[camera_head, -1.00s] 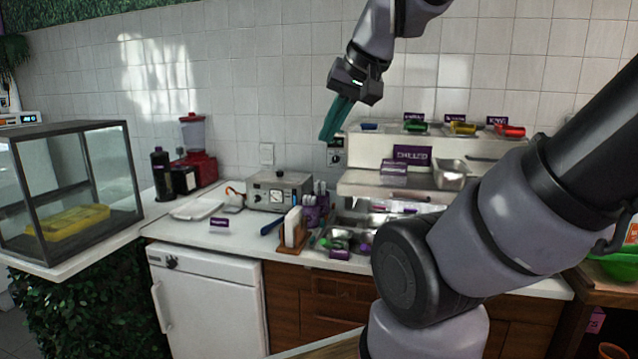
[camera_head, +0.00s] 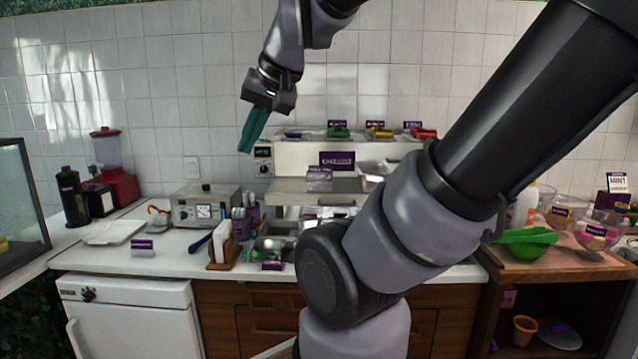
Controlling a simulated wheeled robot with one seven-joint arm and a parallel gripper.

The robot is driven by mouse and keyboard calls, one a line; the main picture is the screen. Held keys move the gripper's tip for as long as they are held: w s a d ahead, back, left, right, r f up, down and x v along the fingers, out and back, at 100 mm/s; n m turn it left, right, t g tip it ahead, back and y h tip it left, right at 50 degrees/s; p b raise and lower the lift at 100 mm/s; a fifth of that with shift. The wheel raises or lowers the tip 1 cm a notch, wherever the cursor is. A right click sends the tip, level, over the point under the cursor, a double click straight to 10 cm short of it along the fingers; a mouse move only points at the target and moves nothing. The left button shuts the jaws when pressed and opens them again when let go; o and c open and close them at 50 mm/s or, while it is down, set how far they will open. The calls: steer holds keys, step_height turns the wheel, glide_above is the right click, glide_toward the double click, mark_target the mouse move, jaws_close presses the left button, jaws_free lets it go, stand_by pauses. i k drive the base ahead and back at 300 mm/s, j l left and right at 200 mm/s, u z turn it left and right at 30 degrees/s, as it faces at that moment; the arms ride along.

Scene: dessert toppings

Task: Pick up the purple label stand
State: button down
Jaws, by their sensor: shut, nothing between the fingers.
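My gripper (camera_head: 252,138) hangs in the air in front of the tiled wall, its teal fingers shut and empty, pointing down. Several purple label stands are in view. One (camera_head: 142,245) stands alone on the white counter at left, below and left of my gripper. Another purple label (camera_head: 272,266) is near the counter's front edge. Small purple labels (camera_head: 337,124) stand along the top of the serving shelf, and a larger purple sign (camera_head: 337,160) is below them. I cannot tell which stand the task means. My gripper touches none of them.
A grey toaster-like appliance (camera_head: 205,206), a red blender (camera_head: 114,170), a white tray (camera_head: 114,232) and a wooden napkin holder (camera_head: 222,255) stand on the counter. A wooden side table (camera_head: 520,268) with bowls is at right. My arm hides part of the counter's right side.

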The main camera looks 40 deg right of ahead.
mark_target(316, 181)
steer(key=i+j, duration=0.7)
steer(key=i+j+z, duration=0.15)
steer(key=z, duration=0.3)
steer(key=j+z, duration=0.3)
steer(key=z, duration=0.2)
steer(key=i+j+z, duration=0.1)
steer(key=j+z, duration=0.2)
steer(key=z, duration=0.15)
steer(key=i+z, duration=0.15)
steer(key=z, duration=0.15)
steer(key=i+l+z, duration=0.1)
steer(key=z, duration=0.2)
steer(key=i, duration=0.25)
